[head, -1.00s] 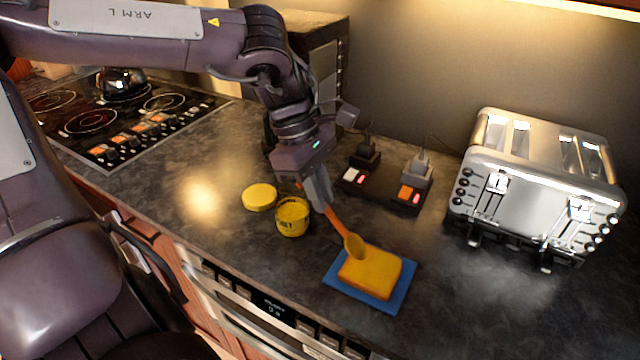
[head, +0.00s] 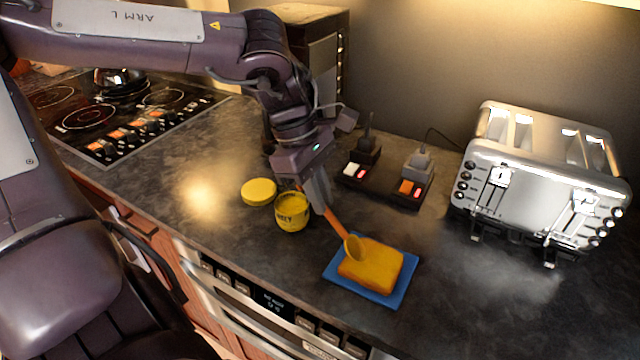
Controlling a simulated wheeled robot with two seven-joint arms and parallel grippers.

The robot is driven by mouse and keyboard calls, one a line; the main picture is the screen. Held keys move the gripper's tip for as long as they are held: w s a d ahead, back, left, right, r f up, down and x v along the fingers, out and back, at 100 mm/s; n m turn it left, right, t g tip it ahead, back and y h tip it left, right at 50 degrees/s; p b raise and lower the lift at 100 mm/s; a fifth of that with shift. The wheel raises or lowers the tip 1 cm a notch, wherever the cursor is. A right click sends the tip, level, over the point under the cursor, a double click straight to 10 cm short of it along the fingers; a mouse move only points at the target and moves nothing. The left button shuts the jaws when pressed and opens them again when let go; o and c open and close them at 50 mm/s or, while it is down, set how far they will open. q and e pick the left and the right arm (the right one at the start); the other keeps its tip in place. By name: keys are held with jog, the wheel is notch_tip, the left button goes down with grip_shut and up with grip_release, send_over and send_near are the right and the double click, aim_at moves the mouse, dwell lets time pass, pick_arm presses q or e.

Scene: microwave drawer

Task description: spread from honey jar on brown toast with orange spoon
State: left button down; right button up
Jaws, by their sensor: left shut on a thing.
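My left gripper (head: 319,198) is shut on the handle of the orange spoon (head: 337,224). The spoon slants down to the right and its bowl is at the upper left part of the toast (head: 378,266); I cannot tell whether it touches. The toast has a yellow-orange top and lies on a blue square board (head: 398,293). The open honey jar (head: 292,212), yellow with dark lettering, stands just left of the gripper. Its yellow lid (head: 258,191) lies on the counter behind and left of it. My right gripper is not in view.
A silver toaster (head: 540,180) stands at the right. Power strips with plugs (head: 392,184) and red-lit switches lie behind the spoon. A stove (head: 120,115) with a kettle is at the left. The dark counter (head: 480,300) is clear right of the board.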

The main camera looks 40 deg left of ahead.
aim_at(339, 224)
pick_arm(q)
jog(key=shift+f+b, duration=0.8)
jog(key=shift+f, duration=0.45)
dwell(0.8)
jog(key=shift+r, duration=0.15)
jog(key=shift+d, duration=0.1)
dwell(0.5)
jog(key=shift+w+d, duration=0.15)
jog(key=shift+d, duration=0.5)
jog(key=shift+w+d, duration=0.15)
jog(key=shift+d, duration=0.5)
jog(key=shift+d, duration=0.1)
jog(key=shift+w+d+b, duration=0.15)
jog(key=shift+d+b, duration=0.15)
jog(key=shift+d, duration=0.3)
jog(key=shift+w+d+b, duration=0.15)
jog(key=shift+d+b, duration=0.1)
jog(key=shift+d, duration=0.35)
